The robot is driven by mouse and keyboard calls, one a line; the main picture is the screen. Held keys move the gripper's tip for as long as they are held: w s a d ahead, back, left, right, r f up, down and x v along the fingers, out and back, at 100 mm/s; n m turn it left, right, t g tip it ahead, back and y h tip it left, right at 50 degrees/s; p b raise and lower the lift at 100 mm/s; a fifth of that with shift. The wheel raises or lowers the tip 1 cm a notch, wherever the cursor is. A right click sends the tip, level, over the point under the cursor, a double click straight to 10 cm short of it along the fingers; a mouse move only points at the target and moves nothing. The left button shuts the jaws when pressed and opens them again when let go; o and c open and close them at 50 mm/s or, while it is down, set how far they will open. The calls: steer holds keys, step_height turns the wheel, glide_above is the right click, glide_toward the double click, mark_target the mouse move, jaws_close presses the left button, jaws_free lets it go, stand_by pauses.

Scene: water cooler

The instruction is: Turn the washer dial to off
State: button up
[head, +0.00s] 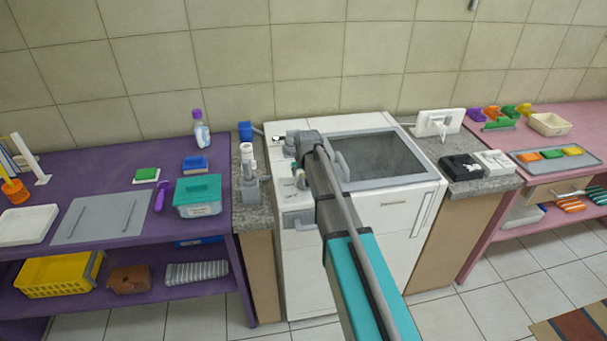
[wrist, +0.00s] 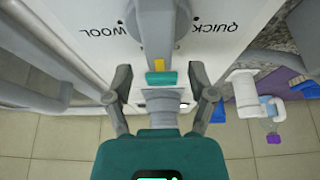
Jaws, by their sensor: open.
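The white washer (head: 405,210) with a dark glass lid (head: 375,156) stands in the middle of the head view. My gripper (wrist: 161,74) is over the panel left of the lid. In the wrist view, the washer dial (wrist: 157,28) is a grey bar-shaped knob with a yellow mark on its near end. The panel labels WOOL and QUICK appear upside down on either side of it. The gripper is open, with a finger on each side of the dial's near end. I cannot tell whether they touch it. No off label is readable.
Left of the washer, a grey counter (head: 252,218) holds white and blue items. A purple table (head: 110,215) with a teal box (head: 198,197) stands further left. At right are a black box (head: 460,167) on the counter and a pink table (head: 540,140).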

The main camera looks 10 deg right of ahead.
steer(key=shift+b+x, duration=0.75)
steer(key=shift+x, duration=0.4)
jaws_close()
